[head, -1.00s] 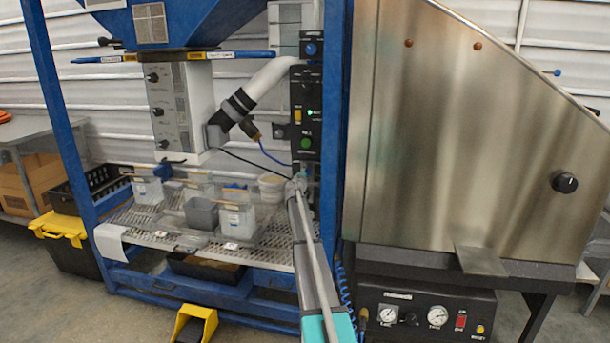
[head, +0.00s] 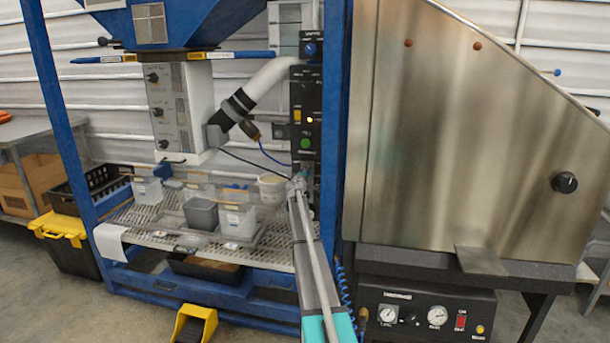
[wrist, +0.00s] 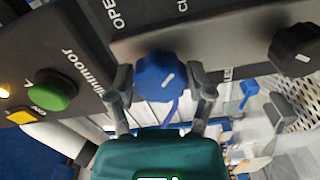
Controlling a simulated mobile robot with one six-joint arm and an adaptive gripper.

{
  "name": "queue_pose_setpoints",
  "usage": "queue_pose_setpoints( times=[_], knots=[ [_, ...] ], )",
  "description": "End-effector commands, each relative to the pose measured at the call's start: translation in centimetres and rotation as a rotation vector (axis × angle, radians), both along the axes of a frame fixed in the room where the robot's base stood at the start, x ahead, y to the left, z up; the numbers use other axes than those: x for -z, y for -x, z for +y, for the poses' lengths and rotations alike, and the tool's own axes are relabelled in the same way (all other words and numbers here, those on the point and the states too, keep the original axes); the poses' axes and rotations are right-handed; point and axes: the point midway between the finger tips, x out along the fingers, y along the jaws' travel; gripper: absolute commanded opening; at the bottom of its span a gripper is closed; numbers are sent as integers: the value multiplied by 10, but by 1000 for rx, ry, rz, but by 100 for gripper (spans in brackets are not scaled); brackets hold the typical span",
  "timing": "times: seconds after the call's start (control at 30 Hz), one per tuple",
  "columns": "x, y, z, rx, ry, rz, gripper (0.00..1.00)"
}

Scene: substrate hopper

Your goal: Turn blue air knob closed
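The blue air knob (wrist: 158,77) sits on a dark panel (wrist: 215,25) in the wrist view, with a short white mark on its face pointing down and slightly right. Partly cropped lettering, "OPE" and "CL", is above it. My gripper (wrist: 160,76) has one finger on each side of the knob. Its fingers are apart, with narrow gaps seeming to show beside the knob; firm contact cannot be told. In the head view my gripper (head: 298,184) is at the lower end of the black control column (head: 305,110), and the arm largely hides the knob there.
A black knob (wrist: 295,48) is right of the blue one. A clear tray with several cups stands on the mesh shelf (head: 270,255). A steel cabinet (head: 460,150) stands to the right.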

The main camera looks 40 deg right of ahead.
Motion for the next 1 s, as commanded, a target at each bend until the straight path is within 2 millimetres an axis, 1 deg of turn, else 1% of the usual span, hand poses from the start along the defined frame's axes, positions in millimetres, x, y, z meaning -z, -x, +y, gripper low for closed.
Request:
queue_pose_setpoints(
  times=[0.03,0.1,0.13,0.67,1.0],
  knots=[
    [0,0,0,0,0,0,83],
    [0,0,0,-1,1,1,96],
    [0,0,0,-1,1,1,99],
    [0,-1,2,-3,8,9,99],
    [0,-1,2,-3,83,97,99]
  ],
)
